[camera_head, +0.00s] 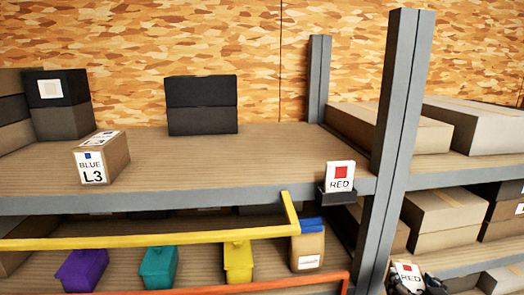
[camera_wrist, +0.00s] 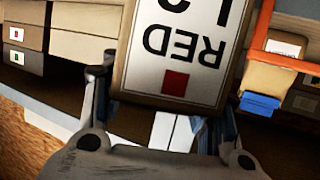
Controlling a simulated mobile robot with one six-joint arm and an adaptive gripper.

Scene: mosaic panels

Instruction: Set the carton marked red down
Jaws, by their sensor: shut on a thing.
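The carton marked red (camera_wrist: 190,70) fills the upper middle of the wrist view, with its white label, a red square and the word RED upside down. My gripper (camera_wrist: 168,100) is shut on it, one finger at each side. In the head view the carton (camera_head: 408,271) shows at the lower right, by the gripper (camera_head: 410,285), in front of the right-hand shelves and below the upper shelf's level. Its lower part is cut off by the frame. A RED sign (camera_head: 340,176) stands in a dark holder at the upper shelf's front edge.
The upper shelf (camera_head: 240,160) has bare room between the BLUE L3 carton (camera_head: 101,160) and the RED sign. Dark boxes (camera_head: 202,105) stand at its back. A grey upright (camera_head: 398,120) divides the bays. A yellow rail (camera_head: 150,238) crosses above colored bins (camera_head: 158,266) below.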

